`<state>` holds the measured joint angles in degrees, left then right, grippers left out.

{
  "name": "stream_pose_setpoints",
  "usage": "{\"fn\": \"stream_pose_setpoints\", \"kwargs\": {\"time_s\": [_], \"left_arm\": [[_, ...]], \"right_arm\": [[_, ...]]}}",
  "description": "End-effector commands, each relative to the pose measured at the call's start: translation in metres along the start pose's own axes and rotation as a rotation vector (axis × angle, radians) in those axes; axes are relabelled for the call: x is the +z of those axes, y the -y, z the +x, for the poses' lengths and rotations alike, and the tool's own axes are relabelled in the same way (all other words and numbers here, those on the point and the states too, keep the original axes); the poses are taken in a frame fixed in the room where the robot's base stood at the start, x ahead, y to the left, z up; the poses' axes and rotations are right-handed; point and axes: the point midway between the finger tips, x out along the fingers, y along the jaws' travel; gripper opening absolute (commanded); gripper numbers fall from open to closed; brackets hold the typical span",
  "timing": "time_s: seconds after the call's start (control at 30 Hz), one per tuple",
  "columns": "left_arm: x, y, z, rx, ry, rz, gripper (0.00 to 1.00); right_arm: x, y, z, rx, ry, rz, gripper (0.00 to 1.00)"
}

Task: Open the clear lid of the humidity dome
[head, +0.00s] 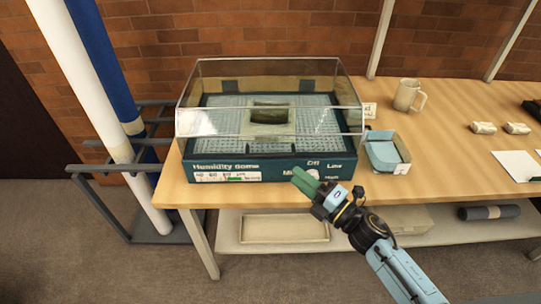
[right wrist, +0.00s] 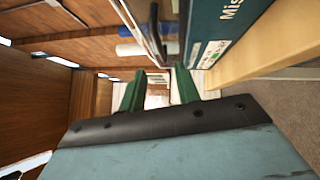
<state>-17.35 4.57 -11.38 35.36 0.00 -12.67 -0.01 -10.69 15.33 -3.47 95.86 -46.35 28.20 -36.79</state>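The humidity dome has a dark teal base (head: 270,172) with printed labels on its front, standing at the left end of the table. Its clear lid (head: 210,122) lies level over the base, and a tan and dark object (head: 268,115) shows through it. My right gripper (head: 303,182) is in front of the base's front face, right of centre, with its green fingers toward the dome. In the right wrist view the fingers (right wrist: 157,90) are apart with nothing held between them, and the base (right wrist: 215,35) shows beside them. My left gripper is out of view.
A small white card (head: 369,110) is near the lid's right side. White and blue rolls (head: 105,100) stand in a rack at left.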

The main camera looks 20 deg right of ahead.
Motion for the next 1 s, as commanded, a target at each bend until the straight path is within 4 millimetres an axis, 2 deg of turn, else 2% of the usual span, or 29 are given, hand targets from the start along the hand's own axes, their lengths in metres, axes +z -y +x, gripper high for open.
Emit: {"fn": "stream_pose_setpoints", "kwargs": {"time_s": [0.03, 0.2, 0.4, 0.5, 0.7, 0.93, 1.0], "left_arm": [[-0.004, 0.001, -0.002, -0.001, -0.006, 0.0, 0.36], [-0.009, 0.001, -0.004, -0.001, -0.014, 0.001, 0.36], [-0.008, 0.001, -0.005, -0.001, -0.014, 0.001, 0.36], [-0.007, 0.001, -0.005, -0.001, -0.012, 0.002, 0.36], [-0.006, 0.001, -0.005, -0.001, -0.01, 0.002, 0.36], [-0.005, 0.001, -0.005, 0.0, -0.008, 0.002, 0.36], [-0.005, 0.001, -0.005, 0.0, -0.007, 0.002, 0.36]], "right_arm": [[0.001, -0.002, 0.013, 0.003, 0.0, -0.001, 0.32], [0.0, -0.002, 0.05, 0.003, 0.0, 0.001, 0.32], [0.0, -0.001, 0.085, 0.001, 0.0, 0.0, 0.32], [0.001, 0.0, 0.096, 0.0, 0.001, 0.001, 0.32], [0.0, 0.0, 0.105, -0.001, 0.0, 0.001, 0.32], [0.0, 0.0, 0.105, -0.001, 0.0, 0.001, 0.32], [0.0, 0.0, 0.105, -0.001, 0.0, 0.001, 0.23]]}}
